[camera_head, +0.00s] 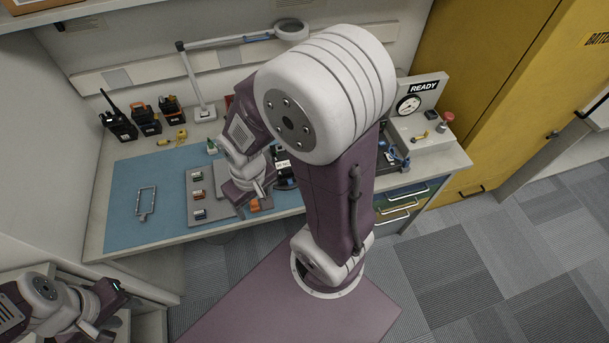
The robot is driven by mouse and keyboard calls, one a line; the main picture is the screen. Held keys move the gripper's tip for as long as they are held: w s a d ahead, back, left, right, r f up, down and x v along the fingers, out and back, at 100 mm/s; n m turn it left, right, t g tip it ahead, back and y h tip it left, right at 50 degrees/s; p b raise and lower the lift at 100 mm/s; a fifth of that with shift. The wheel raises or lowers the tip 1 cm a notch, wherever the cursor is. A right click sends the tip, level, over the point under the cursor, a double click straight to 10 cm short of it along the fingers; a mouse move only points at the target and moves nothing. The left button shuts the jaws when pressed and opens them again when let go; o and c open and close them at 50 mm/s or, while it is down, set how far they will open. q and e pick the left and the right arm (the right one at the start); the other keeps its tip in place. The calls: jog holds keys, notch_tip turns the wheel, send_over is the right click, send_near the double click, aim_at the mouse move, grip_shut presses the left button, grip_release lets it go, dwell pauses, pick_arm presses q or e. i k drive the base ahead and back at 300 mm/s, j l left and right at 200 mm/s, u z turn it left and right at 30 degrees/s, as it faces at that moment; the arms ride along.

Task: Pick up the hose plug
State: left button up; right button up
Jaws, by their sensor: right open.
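A small yellow, brass-like piece (420,136) that looks like the hose plug lies on the grey test unit (428,124), below its round gauge, at the right end of the bench. It is too small to make out in detail. My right gripper (250,193) is open above the front of the bench, near the grey tray, well to the left of that piece. My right arm hides the middle of the bench. My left gripper (108,297) is low at the bottom left, away from the bench top; its jaws are not clear.
A blue mat (125,200) holds a metal frame (146,202) and a grey tray (197,178) with small modules. Several radios (118,122) stand at the back left. A magnifier lamp (203,112) rises behind. A yellow cabinet (475,85) stands right of the bench.

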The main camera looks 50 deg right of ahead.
aim_at(406, 162)
jog(key=l+z, duration=0.1)
jog(key=z, duration=0.4)
jog(key=l+z, duration=0.1)
jog(key=z, duration=0.4)
jog(key=l+z, duration=0.15)
jog(key=z, duration=0.35)
jog(key=l+z, duration=0.1)
jog(key=z, duration=0.4)
jog(key=l+z, duration=0.1)
jog(key=z, duration=0.4)
jog(key=u, duration=1.45)
jog(key=z, duration=1.45)
jog(key=i+l+u, duration=0.2)
jog(key=u, duration=0.25)
jog(key=i+l+u, duration=0.15)
jog(key=l+u, duration=0.25)
jog(key=i+l+u, duration=0.15)
jog(key=u, duration=0.3)
jog(key=l+u, duration=1.25)
